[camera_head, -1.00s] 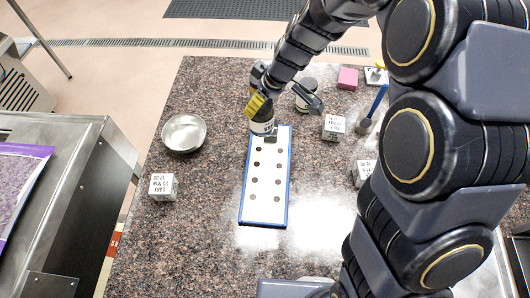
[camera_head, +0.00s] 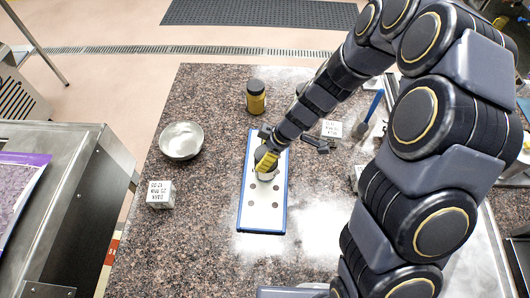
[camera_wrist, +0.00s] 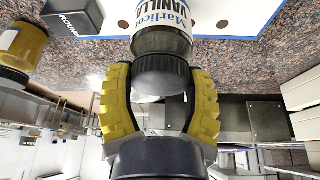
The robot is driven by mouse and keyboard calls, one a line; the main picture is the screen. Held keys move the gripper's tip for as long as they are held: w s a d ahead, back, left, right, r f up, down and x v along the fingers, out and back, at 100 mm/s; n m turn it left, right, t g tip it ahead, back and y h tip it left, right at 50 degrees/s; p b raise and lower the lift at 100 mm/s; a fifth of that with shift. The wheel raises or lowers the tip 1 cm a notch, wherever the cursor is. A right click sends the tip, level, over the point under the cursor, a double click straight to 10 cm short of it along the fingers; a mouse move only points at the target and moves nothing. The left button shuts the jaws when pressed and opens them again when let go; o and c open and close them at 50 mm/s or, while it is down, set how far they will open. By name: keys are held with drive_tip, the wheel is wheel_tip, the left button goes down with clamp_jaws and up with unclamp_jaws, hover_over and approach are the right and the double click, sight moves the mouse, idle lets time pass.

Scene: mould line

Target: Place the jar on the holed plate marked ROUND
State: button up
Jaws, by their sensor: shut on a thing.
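The jar (camera_head: 266,176), with a dark lid and a "Marlico VANILLA" label (camera_wrist: 162,40), is in my gripper (camera_head: 266,163). In the wrist view the yellow fingers (camera_wrist: 160,100) are shut on its dark lid from both sides. The white holed plate (camera_head: 262,216) with a blue rim lies on the stone counter, and the jar is over its middle part. I cannot tell whether the jar touches it. In the wrist view a grey block marked ROUND (camera_wrist: 70,18) is at the upper left, by the plate's end.
A yellow jar with a black lid (camera_head: 256,98) stands beyond the plate. A metal bowl (camera_head: 181,141) and a printed cube (camera_head: 160,194) are to the left. Another cube (camera_head: 331,129) and a blue-handled tool (camera_head: 369,113) are to the right.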

drive_tip(key=shift+f, duration=0.25)
drive_tip(key=o, duration=1.1)
drive_tip(key=v, duration=1.2)
drive_tip(key=shift+r, duration=0.2)
drive_tip(key=s+d+r+m+g+h, duration=0.1)
drive_tip(key=s+d+r+m, duration=0.1)
drive_tip(key=s+m, duration=0.3)
drive_tip(key=s+d+r+m+h, duration=0.2)
drive_tip(key=s+d+r+m, duration=0.1)
drive_tip(key=s, duration=0.6)
drive_tip(key=s+d+r+m+g+h, duration=0.1)
drive_tip(key=s+d+r+m, duration=0.1)
drive_tip(key=s+r+m, duration=0.2)
drive_tip(key=s+m, duration=0.3)
drive_tip(key=m, duration=0.1)
drive_tip(key=shift+s+d+g+h, duration=0.3)
drive_tip(key=shift+s+d, duration=0.05)
drive_tip(key=shift+d, duration=0.05)
drive_tip(key=shift+r, duration=0.1)
